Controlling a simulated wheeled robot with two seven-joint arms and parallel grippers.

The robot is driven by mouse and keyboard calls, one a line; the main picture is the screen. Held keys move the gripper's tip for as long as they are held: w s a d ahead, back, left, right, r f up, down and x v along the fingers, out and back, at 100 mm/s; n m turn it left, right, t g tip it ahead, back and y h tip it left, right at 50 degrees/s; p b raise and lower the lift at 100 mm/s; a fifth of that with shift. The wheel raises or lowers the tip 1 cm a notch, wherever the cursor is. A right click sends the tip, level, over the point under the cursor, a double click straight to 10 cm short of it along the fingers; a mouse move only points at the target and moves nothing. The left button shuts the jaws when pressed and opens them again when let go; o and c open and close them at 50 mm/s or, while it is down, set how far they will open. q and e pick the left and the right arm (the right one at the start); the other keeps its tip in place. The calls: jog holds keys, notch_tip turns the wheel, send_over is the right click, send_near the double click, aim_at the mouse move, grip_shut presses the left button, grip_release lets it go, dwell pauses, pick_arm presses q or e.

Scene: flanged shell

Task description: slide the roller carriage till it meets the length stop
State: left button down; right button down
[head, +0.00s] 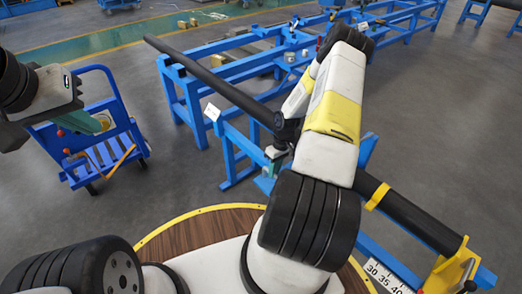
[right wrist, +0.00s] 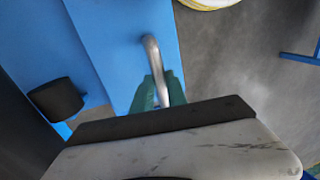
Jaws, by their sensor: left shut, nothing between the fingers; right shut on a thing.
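My right arm reaches across the middle of the head view, and its gripper (head: 271,168) is partly hidden beside the pipe. In the right wrist view my right gripper (right wrist: 160,90) has green fingers shut on a curved silver handle (right wrist: 152,52). The handle stands in front of a blue panel (right wrist: 125,35), apparently part of the roller carriage; a black roller (right wrist: 57,98) is to its left. In the head view the blue carriage frame (head: 230,155) is partly hidden by my arm. A yellow bracket (head: 447,268), apparently the length stop, stands at lower right. My left gripper (head: 97,124) is shut and empty.
A long dark pipe (head: 215,85) runs diagonally under my right arm to the yellow bracket. A numbered scale (head: 385,276) lies beside the bracket. A blue cart (head: 105,150) stands at left, beyond my left gripper. Blue rails (head: 300,50) extend behind. Grey floor is open around them.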

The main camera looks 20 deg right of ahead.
jog(key=shift+s+d, duration=0.2)
jog(key=shift+s, duration=0.05)
jog(key=c, duration=1.3)
grip_release()
jog(key=shift+w+d+r, duration=0.1)
jog(key=shift+d+r, duration=0.1)
jog(key=shift+r, duration=1.1)
jog(key=shift+w+d+r, duration=0.1)
jog(key=shift+d+r, duration=0.15)
jog(key=shift+r, duration=1)
jog(key=shift+w+d+r, duration=0.1)
jog(key=shift+d+r, duration=0.1)
jog(key=shift+r, duration=1.1)
